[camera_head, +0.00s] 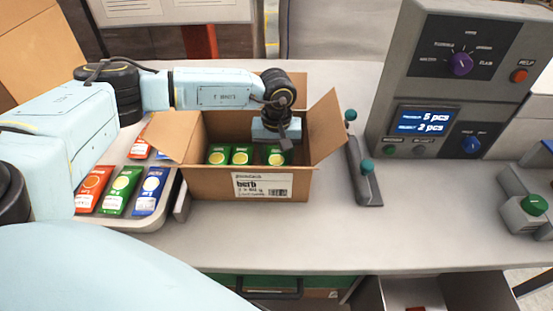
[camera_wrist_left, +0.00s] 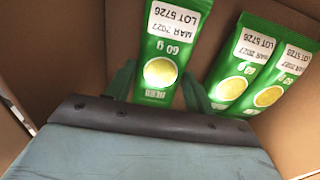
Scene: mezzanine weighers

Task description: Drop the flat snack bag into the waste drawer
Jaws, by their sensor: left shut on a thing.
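My left gripper (camera_head: 277,142) reaches down into an open cardboard box (camera_head: 215,184). It is shut on a green snack bag (camera_head: 276,158) with a yellow disc. The left wrist view shows this bag (camera_wrist_left: 162,72) between the two fingers, its label reading 60 g and LOT 5726. Two more green bags (camera_head: 230,155) stand beside it in the box. I cannot tell by sight which bag is flat. An open grey drawer (camera_head: 400,292) with something red inside shows at the bottom right, partly cut off; I cannot read any waste mark on it. My right gripper is not in view.
A tray (camera_head: 150,222) with red, green and blue bags stands left of the box. A console (camera_head: 445,75) with a lit display stands at the right. Raised box flaps surround the gripper. The counter front (camera_head: 300,238) is clear.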

